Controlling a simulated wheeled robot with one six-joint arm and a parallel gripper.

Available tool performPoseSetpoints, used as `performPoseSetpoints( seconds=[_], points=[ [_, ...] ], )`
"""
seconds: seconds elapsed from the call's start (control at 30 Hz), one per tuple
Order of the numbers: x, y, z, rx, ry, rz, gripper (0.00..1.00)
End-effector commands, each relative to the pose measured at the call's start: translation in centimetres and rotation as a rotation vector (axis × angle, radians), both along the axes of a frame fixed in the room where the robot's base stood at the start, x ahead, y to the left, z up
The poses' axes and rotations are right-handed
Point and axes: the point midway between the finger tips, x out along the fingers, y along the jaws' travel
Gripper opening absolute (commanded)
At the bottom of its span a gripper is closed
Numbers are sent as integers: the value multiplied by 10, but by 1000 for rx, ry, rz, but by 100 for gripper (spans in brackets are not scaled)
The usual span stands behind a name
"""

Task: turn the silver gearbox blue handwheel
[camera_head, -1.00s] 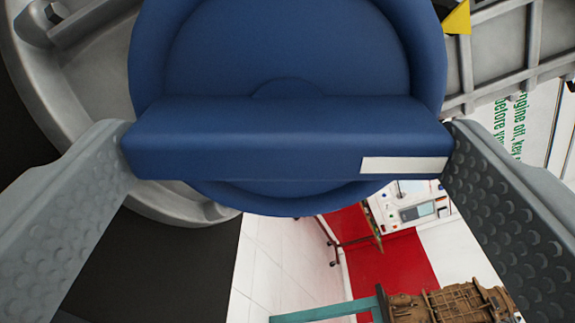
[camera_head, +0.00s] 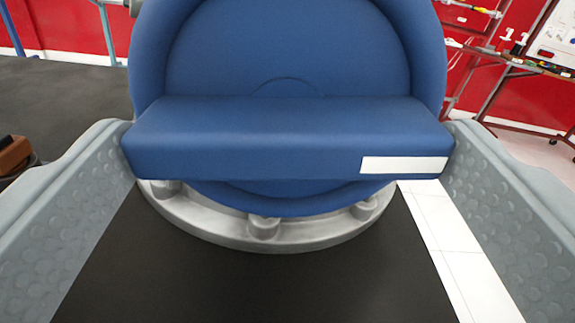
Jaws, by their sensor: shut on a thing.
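The blue handwheel (camera_head: 288,55) fills the upper middle of the view. It is a round blue disc with a thick crossbar that bears a white strip near its right end. My gripper (camera_head: 289,142) is shut on this crossbar, with one grey finger at each end of it. Behind and below the wheel shows a silver round flange (camera_head: 265,236) with bolt heads, part of the silver gearbox. The wheel hides the rest of the gearbox, and how wheel and flange join is hidden.
A dark mat (camera_head: 250,288) lies below the flange, with white floor tiles (camera_head: 445,235) to its right. A red wall (camera_head: 75,25) and a red-framed stand (camera_head: 490,75) are behind. A brown object (camera_head: 14,155) is at the left edge.

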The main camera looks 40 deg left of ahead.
Motion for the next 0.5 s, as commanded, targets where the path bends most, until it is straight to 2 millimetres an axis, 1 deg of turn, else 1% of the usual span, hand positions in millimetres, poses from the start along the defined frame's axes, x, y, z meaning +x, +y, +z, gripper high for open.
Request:
performPoseSetpoints(
  seconds=[0.2, 0.5],
  points=[
    [0, 0, -2, 107, 141, 0, 70],
    [0, 0, -2, 207, 270, 0, 70]
  ],
)
